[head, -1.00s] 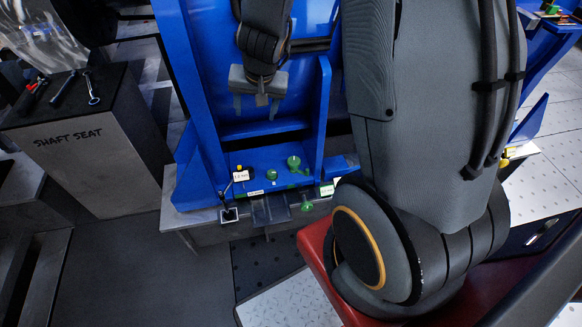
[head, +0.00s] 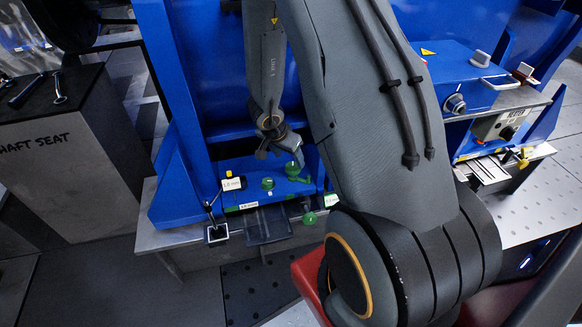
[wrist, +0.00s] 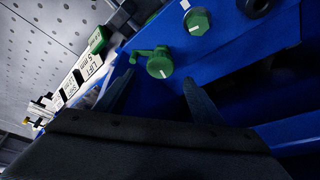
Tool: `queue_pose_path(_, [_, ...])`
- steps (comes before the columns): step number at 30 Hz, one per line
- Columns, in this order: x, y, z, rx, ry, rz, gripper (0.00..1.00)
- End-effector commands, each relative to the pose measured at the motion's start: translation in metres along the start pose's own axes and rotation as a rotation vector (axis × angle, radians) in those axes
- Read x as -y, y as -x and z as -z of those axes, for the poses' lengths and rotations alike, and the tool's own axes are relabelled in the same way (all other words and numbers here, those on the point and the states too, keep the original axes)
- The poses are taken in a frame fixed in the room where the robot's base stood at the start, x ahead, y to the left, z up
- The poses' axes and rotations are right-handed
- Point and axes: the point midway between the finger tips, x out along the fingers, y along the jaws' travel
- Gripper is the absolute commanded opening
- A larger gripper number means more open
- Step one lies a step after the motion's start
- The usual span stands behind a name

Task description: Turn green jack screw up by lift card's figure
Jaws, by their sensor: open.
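Several green screw-like parts sit on the low blue ledge. A green knob with a side arm (head: 292,168) lies nearest my gripper; it also shows in the wrist view (wrist: 159,64). A plain green knob (head: 267,183) is left of it, and a rounder green part (head: 309,218) is lower at the ledge front. I cannot tell for sure which is the jack screw. A white card with a green strip (head: 331,200) stands at the right; in the wrist view a card (wrist: 90,66) reads LIFT, its figure unclear. My gripper (head: 279,154) is open and empty, just above the armed knob, apart from it.
A white card (head: 232,184) with a yellow-black piece and a small black-handled lever (head: 212,222) stand at the ledge's left. Blue side plates flank the ledge. A dark bench marked SHAFT SEAT (head: 70,150) holds tools at the left. A blue control box (head: 465,85) is right.

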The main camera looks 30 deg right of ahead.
Motion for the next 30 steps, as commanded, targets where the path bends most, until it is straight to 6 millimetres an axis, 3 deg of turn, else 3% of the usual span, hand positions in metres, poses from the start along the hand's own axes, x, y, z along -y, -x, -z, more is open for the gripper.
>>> queue_pose_path(3, [0.000,-0.023,-0.001,0.001,0.000,-0.001,0.62])
queue_pose_path(9, [0.000,-0.048,-0.001,0.001,0.001,0.000,0.62])
queue_pose_path(22, [0.000,-0.057,-0.001,0.001,0.002,0.001,0.62])
queue_pose_path(30, [0.000,-0.057,-0.001,0.001,0.001,0.001,0.20])
